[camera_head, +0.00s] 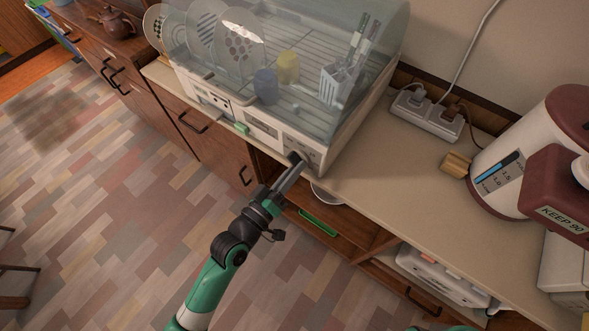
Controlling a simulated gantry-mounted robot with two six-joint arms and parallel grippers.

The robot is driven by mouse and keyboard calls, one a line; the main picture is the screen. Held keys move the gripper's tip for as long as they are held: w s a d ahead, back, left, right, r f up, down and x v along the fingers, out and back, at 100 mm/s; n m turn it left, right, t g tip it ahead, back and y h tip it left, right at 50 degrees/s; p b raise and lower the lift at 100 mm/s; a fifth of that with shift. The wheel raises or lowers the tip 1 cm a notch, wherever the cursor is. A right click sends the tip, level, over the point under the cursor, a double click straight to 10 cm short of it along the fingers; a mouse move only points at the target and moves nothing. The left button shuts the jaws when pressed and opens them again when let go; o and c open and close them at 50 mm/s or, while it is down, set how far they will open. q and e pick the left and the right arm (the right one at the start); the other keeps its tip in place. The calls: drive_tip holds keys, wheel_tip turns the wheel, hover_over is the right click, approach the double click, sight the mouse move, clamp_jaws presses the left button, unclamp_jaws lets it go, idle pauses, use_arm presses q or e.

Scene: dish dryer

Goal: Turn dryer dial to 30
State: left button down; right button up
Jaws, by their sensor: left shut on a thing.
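The dish dryer (264,130) stands on the counter with a clear cover over plates, cups and a utensil holder. Its dial (294,157) is on the right part of the front panel and is mostly hidden by my gripper. My left gripper (297,164) reaches up from below, and its fingers are shut on the dial. The dial's setting and the number marks are too small and covered to read. My right gripper is not in view.
A power strip (427,115) with plugs and a white and maroon kettle (510,165) stand to the right. An open shelf lies below the counter edge. A teapot (117,22) is at the far left.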

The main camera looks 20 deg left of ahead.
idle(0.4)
use_arm(q)
drive_tip(key=c, duration=0.8)
unclamp_jaws()
drive_tip(key=shift+c, duration=0.2)
drive_tip(key=shift+s, duration=0.1)
drive_tip(key=s+a, duration=0.2)
drive_tip(key=s, duration=0.9)
drive_tip(key=shift+a, duration=0.15)
drive_tip(key=shift+s+r, duration=0.1)
